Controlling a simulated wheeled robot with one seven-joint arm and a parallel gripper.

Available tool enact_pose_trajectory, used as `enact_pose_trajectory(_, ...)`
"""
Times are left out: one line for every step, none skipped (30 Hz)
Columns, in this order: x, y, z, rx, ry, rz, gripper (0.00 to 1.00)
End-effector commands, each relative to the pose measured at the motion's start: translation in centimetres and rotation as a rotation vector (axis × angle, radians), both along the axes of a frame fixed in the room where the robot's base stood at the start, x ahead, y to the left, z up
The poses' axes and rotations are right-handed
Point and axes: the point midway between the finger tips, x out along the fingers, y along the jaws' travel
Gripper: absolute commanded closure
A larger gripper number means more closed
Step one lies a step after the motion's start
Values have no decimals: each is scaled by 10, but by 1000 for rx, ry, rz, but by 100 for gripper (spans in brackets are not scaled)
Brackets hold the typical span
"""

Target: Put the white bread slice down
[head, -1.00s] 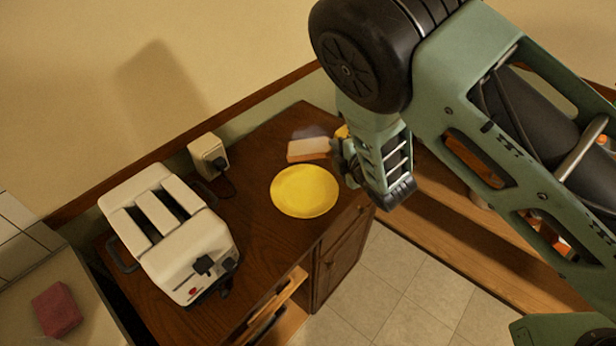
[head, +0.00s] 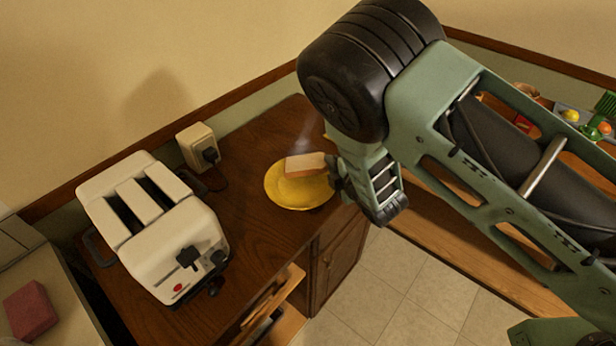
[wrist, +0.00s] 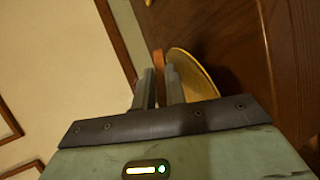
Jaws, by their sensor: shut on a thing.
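The white bread slice (head: 306,164) has a pale face and a brown crust. In the head view it overlaps the upper part of the yellow plate (head: 290,195). My gripper (head: 337,178) is at the slice's right end and is shut on it. In the wrist view, the slice (wrist: 158,62) shows edge-on as a narrow brown strip by the two fingers (wrist: 160,85), with the plate (wrist: 195,75) just to its right. I cannot tell whether the slice touches the plate.
A white toaster (head: 155,228) with two slots stands left on the wooden counter (head: 245,245). A red sponge (head: 30,310) lies at lower left. An open drawer (head: 275,300) juts out in front. Fruit and clutter (head: 570,116) are at far right.

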Motion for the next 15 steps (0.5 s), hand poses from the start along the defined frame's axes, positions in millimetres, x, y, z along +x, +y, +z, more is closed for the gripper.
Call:
enact_pose_trajectory(0, 0, 0, -2, 1, 0, 100)
enact_pose_trajectory(0, 0, 0, -2, 1, 0, 100)
enact_pose_trajectory(0, 0, 0, -2, 2, 0, 100)
enact_pose_trajectory(0, 0, 0, -2, 2, 0, 100)
enact_pose_trajectory(0, 0, 0, -2, 2, 0, 82)
enact_pose_trajectory(0, 0, 0, -2, 2, 0, 73)
enact_pose_trajectory(0, 0, 0, -2, 2, 0, 73)
enact_pose_trajectory(0, 0, 0, -2, 2, 0, 73)
enact_pose_trajectory(0, 0, 0, -2, 2, 0, 73)
enact_pose_trajectory(0, 0, 0, -2, 2, 0, 73)
enact_pose_trajectory(0, 0, 0, -2, 2, 0, 73)
enact_pose_trajectory(0, 0, 0, -2, 2, 0, 73)
enact_pose_trajectory(0, 0, 0, -2, 2, 0, 73)
enact_pose_trajectory(-1, 0, 0, -2, 2, 0, 73)
enact_pose_trajectory(-1, -1, 1, -2, 2, 0, 73)
